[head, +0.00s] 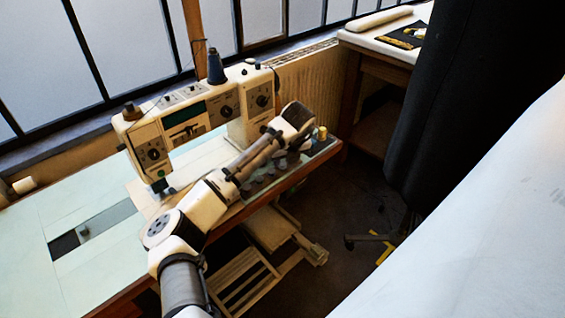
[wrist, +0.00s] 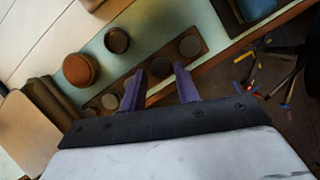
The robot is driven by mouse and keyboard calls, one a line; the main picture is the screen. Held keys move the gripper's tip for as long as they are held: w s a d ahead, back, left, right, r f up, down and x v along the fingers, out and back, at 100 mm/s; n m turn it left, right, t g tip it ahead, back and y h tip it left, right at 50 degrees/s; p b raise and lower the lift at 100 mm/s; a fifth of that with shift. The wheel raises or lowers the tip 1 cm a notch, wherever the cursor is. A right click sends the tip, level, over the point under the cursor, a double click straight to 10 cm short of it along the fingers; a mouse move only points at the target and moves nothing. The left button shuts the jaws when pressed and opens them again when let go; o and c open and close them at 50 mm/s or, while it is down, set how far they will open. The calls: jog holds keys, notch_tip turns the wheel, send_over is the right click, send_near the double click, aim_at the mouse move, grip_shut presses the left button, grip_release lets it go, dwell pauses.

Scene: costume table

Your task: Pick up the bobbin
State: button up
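In the wrist view my gripper (wrist: 160,69) has its two purple fingers spread apart, with nothing held between them. They are over a narrow brown tray (wrist: 136,77) with several round, flat, greyish pieces in a row. One round piece (wrist: 158,66) shows between the fingertips; I cannot tell its height gap from them. A larger brown round spool-like thing (wrist: 80,69) and a small dark round one (wrist: 117,40) stand beyond the tray. I cannot tell for sure which of these is the bobbin. In the head view my arm hides the fingers.
A cream sewing machine (head: 200,110) with a dark blue thread cone (head: 216,67) stands close left of my arm. The pale table (head: 85,205) ends near the tray, with a drop to the floor. A small yellow-topped thing (head: 322,132) stands by the table's right end.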

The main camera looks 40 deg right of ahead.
aim_at(284, 165)
jog(key=shift+w+f, duration=0.25)
jog(key=shift+f, duration=0.45)
grip_shut()
jog(key=shift+r, duration=0.15)
notch_tip(284, 165, up, 20)
jog(key=b, duration=0.2)
